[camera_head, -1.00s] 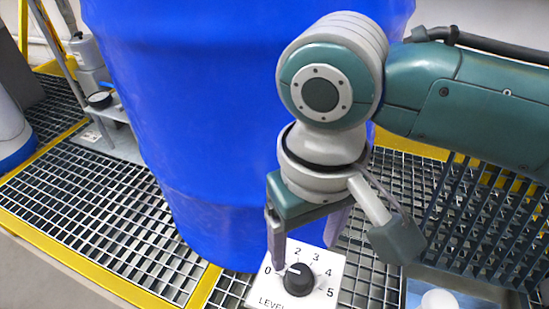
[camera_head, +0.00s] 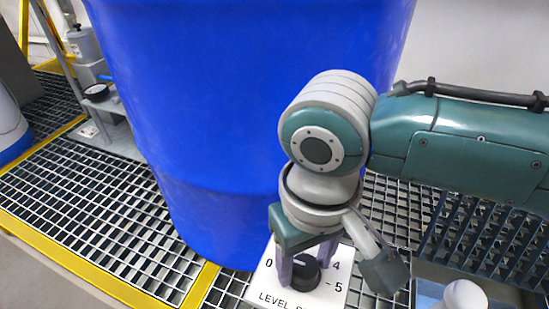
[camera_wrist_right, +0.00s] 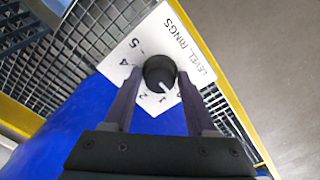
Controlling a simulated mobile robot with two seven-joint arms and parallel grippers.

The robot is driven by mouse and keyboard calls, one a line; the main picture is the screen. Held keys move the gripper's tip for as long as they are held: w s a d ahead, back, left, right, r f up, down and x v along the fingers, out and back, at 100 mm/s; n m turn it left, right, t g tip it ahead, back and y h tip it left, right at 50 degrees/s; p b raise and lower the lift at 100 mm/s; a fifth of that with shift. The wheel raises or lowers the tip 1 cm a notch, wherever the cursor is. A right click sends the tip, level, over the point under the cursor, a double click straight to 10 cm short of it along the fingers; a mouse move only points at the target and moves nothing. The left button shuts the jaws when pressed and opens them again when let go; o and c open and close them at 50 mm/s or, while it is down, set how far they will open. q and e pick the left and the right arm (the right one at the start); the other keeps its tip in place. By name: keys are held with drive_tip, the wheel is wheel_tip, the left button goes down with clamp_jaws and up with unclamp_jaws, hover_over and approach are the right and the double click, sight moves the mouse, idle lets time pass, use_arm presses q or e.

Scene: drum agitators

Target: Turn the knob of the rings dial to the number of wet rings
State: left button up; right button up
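The rings dial is a white plate (camera_head: 265,289) lettered "LEVEL RINGS" in the right wrist view, with numbers around a black knob (camera_head: 307,273). The knob (camera_wrist_right: 160,71) has a white pointer line, which in the wrist view points towards the low numbers, near 1; the exact number is hard to tell. My right gripper (camera_head: 305,265) points down over the dial, one finger on each side of the knob. In the wrist view the fingers (camera_wrist_right: 160,75) are spread with narrow gaps beside the knob. The fingers hide some numbers. My left gripper is out of view. No wet rings are discernible.
A large blue drum (camera_head: 230,130) stands directly behind the dial. Metal grating (camera_head: 90,215) with yellow edges (camera_head: 75,262) covers the floor. A grey tray with a white rounded object (camera_head: 464,295) is at the lower right.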

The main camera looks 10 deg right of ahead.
clamp_jaws()
idle(0.3)
